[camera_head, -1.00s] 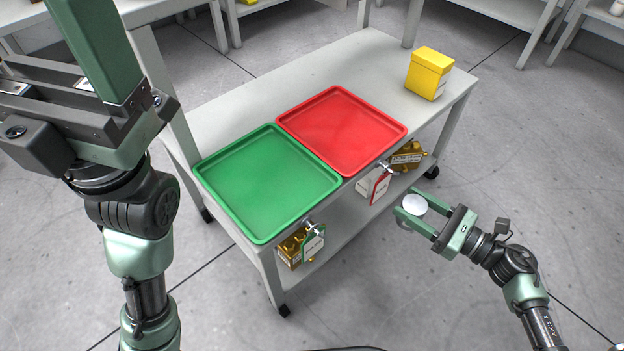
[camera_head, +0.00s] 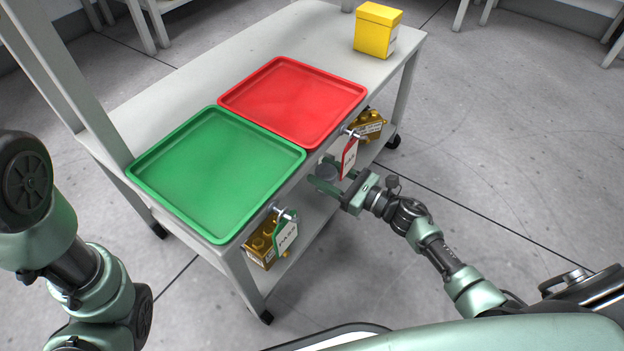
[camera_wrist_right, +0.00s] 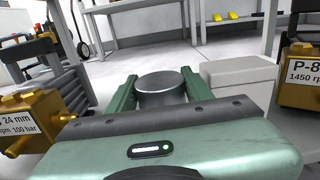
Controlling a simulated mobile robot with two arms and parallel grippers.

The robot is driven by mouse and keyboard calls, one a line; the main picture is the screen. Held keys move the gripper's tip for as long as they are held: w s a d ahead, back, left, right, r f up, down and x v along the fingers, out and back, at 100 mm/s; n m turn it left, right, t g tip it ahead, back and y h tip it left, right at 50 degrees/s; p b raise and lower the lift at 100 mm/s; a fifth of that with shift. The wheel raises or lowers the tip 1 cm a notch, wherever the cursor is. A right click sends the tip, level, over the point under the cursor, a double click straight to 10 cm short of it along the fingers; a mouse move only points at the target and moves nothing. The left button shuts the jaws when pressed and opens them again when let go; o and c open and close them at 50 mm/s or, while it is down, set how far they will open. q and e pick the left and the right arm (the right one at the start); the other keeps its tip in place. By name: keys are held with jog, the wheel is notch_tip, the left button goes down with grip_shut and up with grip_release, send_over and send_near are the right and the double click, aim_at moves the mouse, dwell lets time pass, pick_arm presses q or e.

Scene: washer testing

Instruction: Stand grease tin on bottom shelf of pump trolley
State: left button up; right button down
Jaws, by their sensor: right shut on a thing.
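The grease tin (camera_head: 326,171) is a small grey cylinder between the fingers of my right gripper (camera_head: 325,178). In the right wrist view the tin (camera_wrist_right: 161,84) shows its flat round lid upright, with a green finger closed on each side. My right gripper is at the open side of the pump trolley (camera_head: 160,95), just below the edge of its top and over the bottom shelf (camera_head: 302,228). Whether the tin touches the shelf is hidden. My left arm shows at the left, but its gripper is out of the picture.
A green tray (camera_head: 215,170), a red tray (camera_head: 292,100) and a yellow box (camera_head: 377,32) are on the trolley top. Brass pumps (camera_head: 262,240) (camera_head: 368,124) are below. A pale box (camera_wrist_right: 238,76) stands right beside the tin. Tags hang at the edge.

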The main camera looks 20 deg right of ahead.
aim_at(317, 169)
jog(key=x, duration=0.3)
jog(key=shift+w+a+b, duration=0.2)
jog(key=shift+b, duration=0.2)
jog(key=shift+f+b, duration=1.75)
jog(key=shift+f, duration=0.2)
jog(key=c, duration=0.6)
grip_release()
jog(key=shift+r, duration=0.1)
jog(key=shift+r+p, duration=0.25)
jog(key=shift+p, duration=0.2)
jog(key=p+v, duration=0.3)
jog(key=v, duration=0.9)
jog(key=shift+f+p, duration=0.15)
jog(key=shift+p, duration=0.25)
